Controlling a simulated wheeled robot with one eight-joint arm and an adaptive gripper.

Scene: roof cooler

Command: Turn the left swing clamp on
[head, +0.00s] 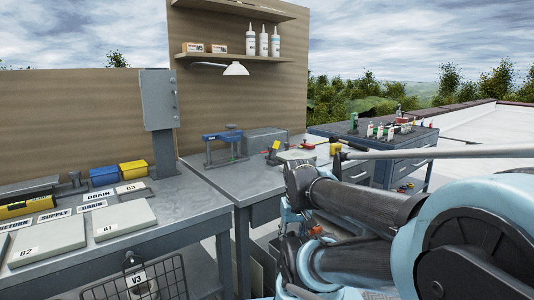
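A pale, flat round-edged piece (297,155) lies on the far bench. At its left stands a small upright part with a yellow top and some red (274,151), which looks like the left swing clamp. At its right is a similar yellow and dark part (336,147), perhaps the right clamp. Both are too small to tell whether they are on or off. My dark and light-blue arm fills the lower right, in front of the bench. I cannot make out my gripper's fingers, and nothing shows touching the clamps.
A blue-topped tool (222,136) and grey box (265,140) stand behind on the bench. A grey post (159,100) rises at left. Grey plates (124,218) and yellow and blue bins (133,170) lie on the near-left bench. A wire basket (135,283) hangs below.

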